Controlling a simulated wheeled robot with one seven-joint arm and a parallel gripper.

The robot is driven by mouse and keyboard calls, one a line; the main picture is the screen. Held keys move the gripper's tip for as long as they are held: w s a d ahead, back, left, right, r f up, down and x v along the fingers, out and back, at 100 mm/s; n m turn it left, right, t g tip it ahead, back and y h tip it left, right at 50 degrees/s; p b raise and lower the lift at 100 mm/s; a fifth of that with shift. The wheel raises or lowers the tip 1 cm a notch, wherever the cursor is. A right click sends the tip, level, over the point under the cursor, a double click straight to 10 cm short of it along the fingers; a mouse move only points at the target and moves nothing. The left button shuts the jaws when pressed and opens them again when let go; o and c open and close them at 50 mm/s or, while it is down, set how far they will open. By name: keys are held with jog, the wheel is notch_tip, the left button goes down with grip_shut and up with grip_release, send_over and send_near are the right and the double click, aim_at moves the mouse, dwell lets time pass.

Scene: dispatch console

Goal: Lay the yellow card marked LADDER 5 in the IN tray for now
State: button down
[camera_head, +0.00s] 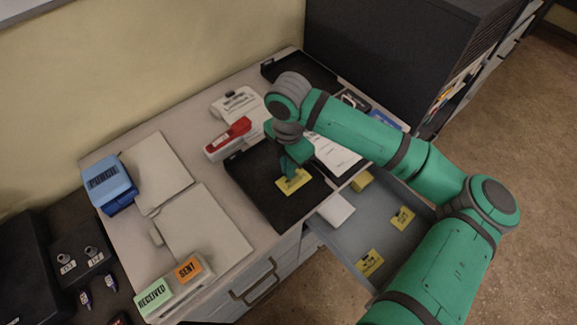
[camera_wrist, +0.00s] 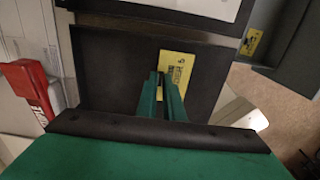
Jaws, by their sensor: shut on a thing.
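A yellow card (camera_head: 292,181) is at my gripper's fingertips, over the black tray (camera_head: 258,200) on the desk. Its print is too small to read. In the wrist view the card (camera_wrist: 178,68) lies flat against the dark tray floor (camera_wrist: 112,65), or just above it; I cannot tell which. My gripper (camera_head: 290,172) points down and is shut on the card's near edge. The green fingers (camera_wrist: 162,88) hide part of the card. No label on the tray is readable.
An open grey drawer (camera_head: 378,228) below the desk's right edge holds more yellow cards (camera_head: 370,262) and a white block (camera_head: 336,210). A red stapler-like object (camera_head: 228,138) stands behind the tray. A second black tray (camera_head: 275,68) is at the back. Folders (camera_head: 205,232) lie at left.

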jog(key=shift+f, duration=0.15)
jog(key=c, duration=1.9)
grip_release()
notch_tip(320, 180, up, 12)
jog(key=shift+r, duration=0.2)
